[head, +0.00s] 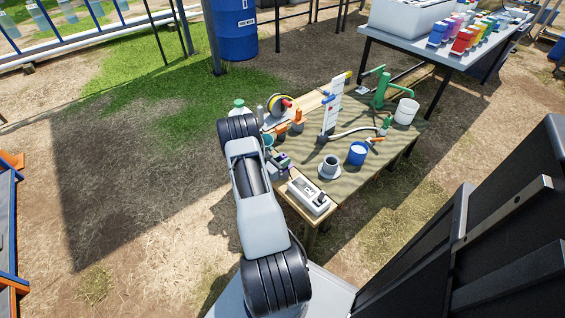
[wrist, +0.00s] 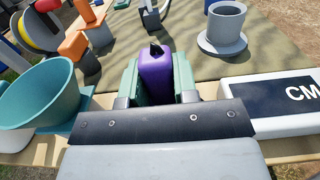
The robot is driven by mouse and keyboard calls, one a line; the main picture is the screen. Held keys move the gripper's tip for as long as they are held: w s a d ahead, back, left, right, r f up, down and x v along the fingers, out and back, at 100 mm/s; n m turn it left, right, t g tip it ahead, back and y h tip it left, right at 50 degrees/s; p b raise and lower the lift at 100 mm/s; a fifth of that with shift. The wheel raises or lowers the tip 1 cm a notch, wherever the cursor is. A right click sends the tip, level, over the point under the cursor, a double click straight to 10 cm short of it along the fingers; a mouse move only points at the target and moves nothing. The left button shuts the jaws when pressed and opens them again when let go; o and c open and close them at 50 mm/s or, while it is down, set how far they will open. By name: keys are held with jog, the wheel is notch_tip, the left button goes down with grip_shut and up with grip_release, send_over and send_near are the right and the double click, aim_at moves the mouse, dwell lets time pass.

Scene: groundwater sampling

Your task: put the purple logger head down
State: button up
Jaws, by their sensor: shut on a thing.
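The purple logger head (wrist: 156,75) is a purple block with a dark notch on top. My gripper (wrist: 157,82) is shut on it, with a green finger on each side, in the wrist view. In the head view my gripper (head: 280,160) is over the near left edge of the work table (head: 345,165), partly hidden by my arm. The logger head shows there only as a small purple spot (head: 286,169). Its underside is hidden, so I cannot tell whether it touches the table.
A teal bowl (wrist: 42,95) stands left of my gripper, with orange-topped pieces (wrist: 76,45) behind it. A grey cup on a round base (wrist: 225,28) and a white box marked CM (wrist: 275,100) are to the right.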

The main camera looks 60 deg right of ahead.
jog(key=o, duration=1)
jog(key=shift+c, duration=0.2)
